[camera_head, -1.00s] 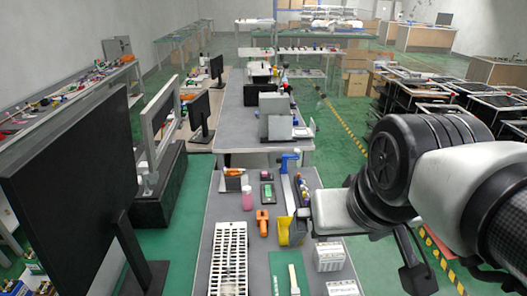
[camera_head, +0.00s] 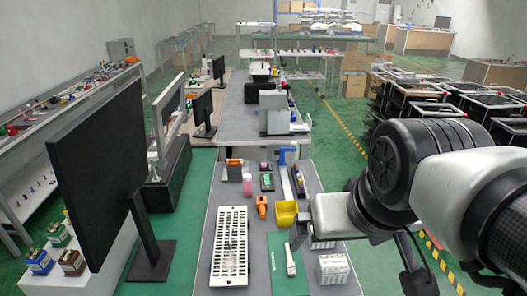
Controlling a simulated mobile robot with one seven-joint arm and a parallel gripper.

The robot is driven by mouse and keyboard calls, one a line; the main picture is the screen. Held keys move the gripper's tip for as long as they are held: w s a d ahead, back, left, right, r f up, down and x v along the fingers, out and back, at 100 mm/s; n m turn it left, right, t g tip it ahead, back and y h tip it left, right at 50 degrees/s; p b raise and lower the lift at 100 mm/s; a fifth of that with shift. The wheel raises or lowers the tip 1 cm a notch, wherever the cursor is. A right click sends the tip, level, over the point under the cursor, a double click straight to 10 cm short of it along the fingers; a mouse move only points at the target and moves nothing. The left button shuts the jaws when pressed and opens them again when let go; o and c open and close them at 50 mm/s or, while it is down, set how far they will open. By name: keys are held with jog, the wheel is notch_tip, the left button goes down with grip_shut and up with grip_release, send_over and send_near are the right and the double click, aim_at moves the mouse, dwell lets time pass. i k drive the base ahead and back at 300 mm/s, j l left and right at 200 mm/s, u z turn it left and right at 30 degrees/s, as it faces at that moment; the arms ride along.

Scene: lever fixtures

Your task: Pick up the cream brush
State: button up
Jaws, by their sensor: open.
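The cream brush (camera_head: 290,260) looks like a slim pale thing lying lengthwise on a green mat (camera_head: 279,275), near the front of the grey table. My gripper (camera_head: 412,272) is at the right, with a dark finger hanging below my arm. It is open, with nothing visible in it. In the picture it is well to the right of the brush and apart from it. My arm hides part of the gripper and the table's right edge.
A white slotted rack (camera_head: 229,246) lies left of the mat. A yellow bin (camera_head: 286,213) and an orange tool (camera_head: 261,206) lie behind it. A white box (camera_head: 333,269) stands right of the brush. A black monitor (camera_head: 95,165) stands at the left.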

aim_at(291, 267)
jog(key=l+u, duration=0.5)
jog(key=l, duration=0.3)
jog(key=k, duration=0.6)
jog(key=i+j, duration=0.1)
jog(key=j, duration=0.35)
jog(key=i+j, duration=0.15)
jog(key=j, duration=0.3)
jog(key=i+j+u, duration=0.1)
jog(key=j+u, duration=0.2)
jog(key=i+j+z, duration=0.15)
jog(key=j, duration=0.15)
jog(key=j+z, duration=0.2)
jog(key=i+j, duration=0.05)
jog(key=j, duration=0.05)
